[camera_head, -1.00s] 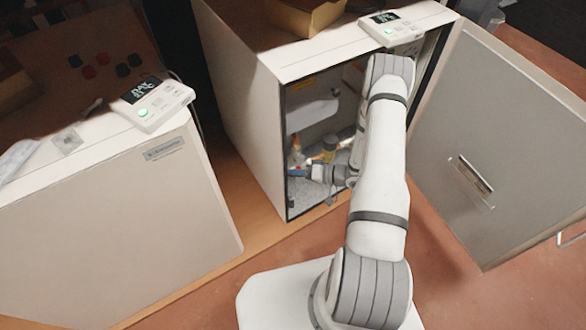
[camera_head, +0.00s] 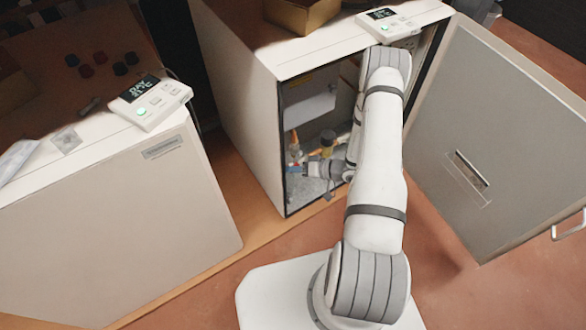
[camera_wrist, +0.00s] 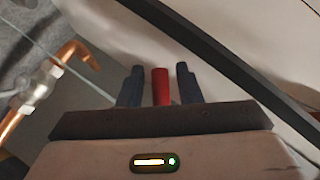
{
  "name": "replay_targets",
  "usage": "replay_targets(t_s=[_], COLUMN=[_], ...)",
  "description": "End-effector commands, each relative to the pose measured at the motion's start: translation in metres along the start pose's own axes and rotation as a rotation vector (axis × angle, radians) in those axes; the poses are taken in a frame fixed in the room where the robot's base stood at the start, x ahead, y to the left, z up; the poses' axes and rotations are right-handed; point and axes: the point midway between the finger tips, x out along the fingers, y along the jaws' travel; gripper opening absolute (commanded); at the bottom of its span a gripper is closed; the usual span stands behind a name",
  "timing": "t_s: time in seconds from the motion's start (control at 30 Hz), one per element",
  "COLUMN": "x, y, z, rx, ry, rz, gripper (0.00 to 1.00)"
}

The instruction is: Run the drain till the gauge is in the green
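My gripper (camera_wrist: 160,67) reaches into the open cabinet of the right heat pump (camera_head: 240,105); its hand also shows in the head view (camera_head: 312,171). In the wrist view its two dark fingers stand apart, with a red bar-like part (camera_wrist: 160,88), possibly a valve handle, between them. Narrow gaps show on both sides of the red part, so the fingers are not closed on it. A copper pipe with a metal fitting (camera_wrist: 45,75) lies to the left. I cannot make out a gauge or its needle in either view.
The right unit's door (camera_head: 500,130) stands wide open at the right. A closed second unit (camera_head: 120,220) with a control panel (camera_head: 150,103) stands at the left. A cardboard box (camera_head: 300,14) and another panel (camera_head: 390,22) sit on the right unit. Free floor lies in front.

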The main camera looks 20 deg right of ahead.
Motion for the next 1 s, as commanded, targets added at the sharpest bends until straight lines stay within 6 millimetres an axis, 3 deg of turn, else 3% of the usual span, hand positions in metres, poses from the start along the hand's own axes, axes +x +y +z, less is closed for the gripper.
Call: replay_targets(t_s=[0.37,0.73,1.0], x=[-0.006,-0.065,-0.078], y=[-0.001,-0.001,0.0], z=[-0.001,-0.002,0.0], rx=[0.001,0.002,0.001], ry=[0.002,0.004,0.0], rz=[0.001,0.002,0.0], gripper=[0.37,0.37,0.37])
